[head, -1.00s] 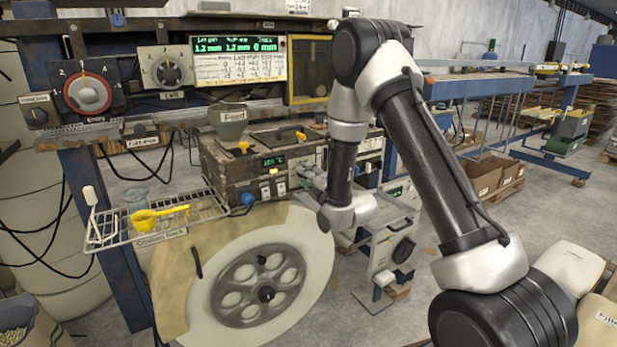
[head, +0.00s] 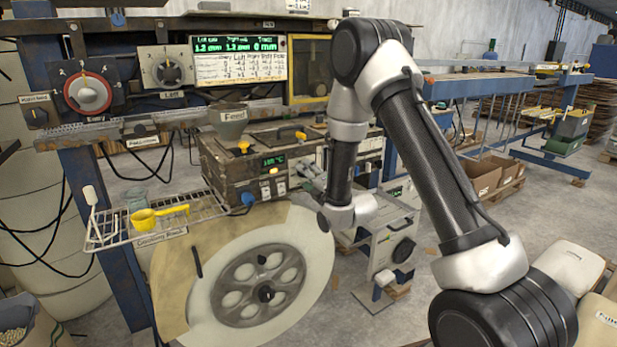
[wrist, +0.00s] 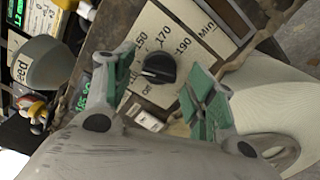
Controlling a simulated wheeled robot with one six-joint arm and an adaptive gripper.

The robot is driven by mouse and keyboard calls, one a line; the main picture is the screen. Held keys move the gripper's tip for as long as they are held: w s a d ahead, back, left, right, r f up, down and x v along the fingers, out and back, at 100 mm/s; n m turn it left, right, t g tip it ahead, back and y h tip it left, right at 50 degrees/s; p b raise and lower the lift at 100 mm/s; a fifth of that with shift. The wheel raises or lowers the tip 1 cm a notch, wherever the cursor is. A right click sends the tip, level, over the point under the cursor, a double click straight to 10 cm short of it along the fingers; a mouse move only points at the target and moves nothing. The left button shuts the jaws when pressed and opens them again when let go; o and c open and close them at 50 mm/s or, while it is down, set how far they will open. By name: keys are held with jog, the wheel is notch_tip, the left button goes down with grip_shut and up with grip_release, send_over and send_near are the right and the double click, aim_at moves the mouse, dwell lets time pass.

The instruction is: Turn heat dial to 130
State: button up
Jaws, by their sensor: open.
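The heat dial (wrist: 160,68) is a black round knob with a light pointer mark, on a pale plate (wrist: 190,22) printed 150, 170, 190, Min and Off. My gripper (wrist: 158,84) is open in the wrist view. Its two green-padded fingers are on either side of the dial in the picture, and I see no grip on it. I cannot read the exact setting. In the head view the dial and my fingers are hidden by my arm and the machine. A green temperature display (head: 274,161) sits on the heater box (head: 232,178).
A grey funnel (head: 228,118) stands above the box. A wire rack (head: 205,207) with a yellow scoop (head: 158,216) is at left. A large pale reel (head: 265,285) stands below. A white label or switch (wrist: 145,115) lies close below the dial in the wrist view.

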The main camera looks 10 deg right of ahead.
jog(key=v, duration=0.7)
jog(key=shift+s, duration=0.25)
